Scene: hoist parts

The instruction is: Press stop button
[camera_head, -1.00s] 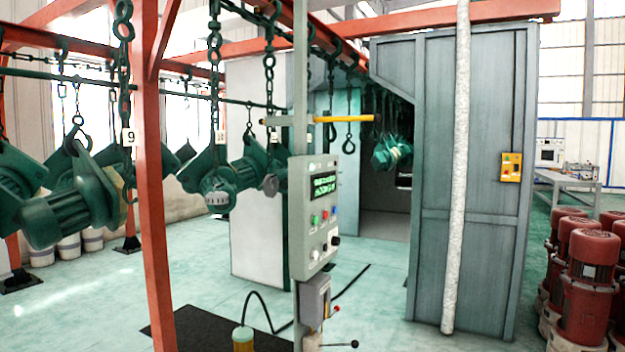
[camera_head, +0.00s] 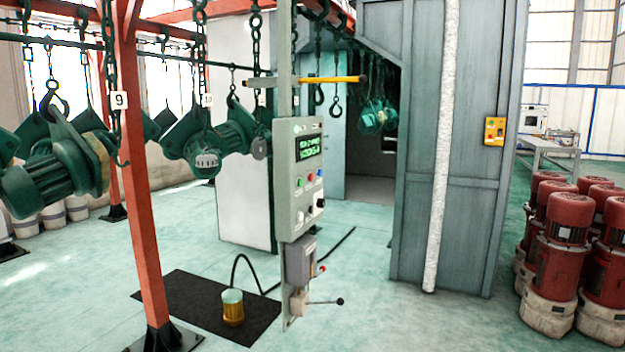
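A grey control panel (camera_head: 299,178) on a post stands in the middle of the view, with a small green-lit display (camera_head: 309,147) at its top. Below the display are a green button (camera_head: 300,182), a red button (camera_head: 311,177) and a blue one (camera_head: 320,173). Darker knobs sit lower on the panel. The button labels are too small to read. Neither of my grippers is in view.
A red post (camera_head: 142,190) stands left of the panel, with green hoist parts (camera_head: 55,170) hanging from chains beyond it. A black mat (camera_head: 190,300) with a yellow canister (camera_head: 232,307) lies below. Red motors (camera_head: 568,240) stand at the right.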

